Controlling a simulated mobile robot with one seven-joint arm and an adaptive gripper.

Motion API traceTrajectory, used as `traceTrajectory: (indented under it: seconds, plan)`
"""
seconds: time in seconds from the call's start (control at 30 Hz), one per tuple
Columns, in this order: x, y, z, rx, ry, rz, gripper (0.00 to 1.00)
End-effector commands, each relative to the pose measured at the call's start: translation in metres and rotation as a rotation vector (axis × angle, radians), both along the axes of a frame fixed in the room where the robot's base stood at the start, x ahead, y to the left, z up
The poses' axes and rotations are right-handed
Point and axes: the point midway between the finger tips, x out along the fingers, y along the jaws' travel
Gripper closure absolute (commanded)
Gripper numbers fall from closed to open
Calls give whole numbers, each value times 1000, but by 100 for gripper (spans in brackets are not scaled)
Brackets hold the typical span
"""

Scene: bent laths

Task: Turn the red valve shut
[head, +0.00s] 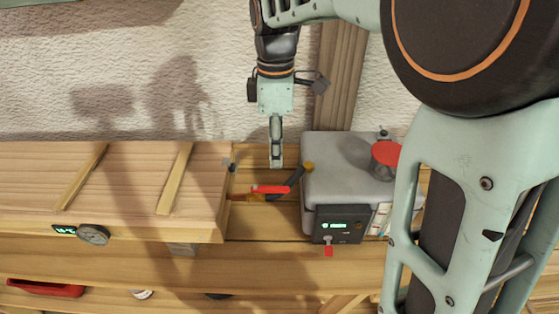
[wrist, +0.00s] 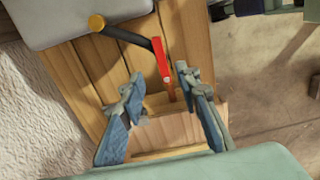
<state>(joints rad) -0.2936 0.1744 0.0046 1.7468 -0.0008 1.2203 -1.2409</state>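The red valve (head: 270,189) shows as a red lever between the wooden box and the grey machine. In the wrist view the red lever (wrist: 161,59) lies roughly in line with the short pipe at its lower end. A dark hose (wrist: 127,37) runs from beside the lever to a brass fitting on the machine. My gripper (head: 276,164) points down above the lever in the head view, with its fingers seen edge-on. In the wrist view my gripper (wrist: 161,82) is open and empty. The lever's lower end shows between the fingertips; I cannot tell the height gap.
The long wooden box (head: 125,185) with a dial (head: 93,235) lies at left. The grey machine (head: 345,185) stands at right, with a red cap (head: 386,154) on top and a red switch (head: 328,251) in front. The wall (head: 60,80) is behind.

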Motion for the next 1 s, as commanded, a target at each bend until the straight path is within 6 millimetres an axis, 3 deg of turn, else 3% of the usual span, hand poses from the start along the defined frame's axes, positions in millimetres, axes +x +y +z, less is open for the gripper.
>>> traceTrajectory:
  seconds: [0.6,1.0]
  plan:
    - [-1,0,-96,0,3,-2,70]
    - [0,0,-106,0,0,-3,70]
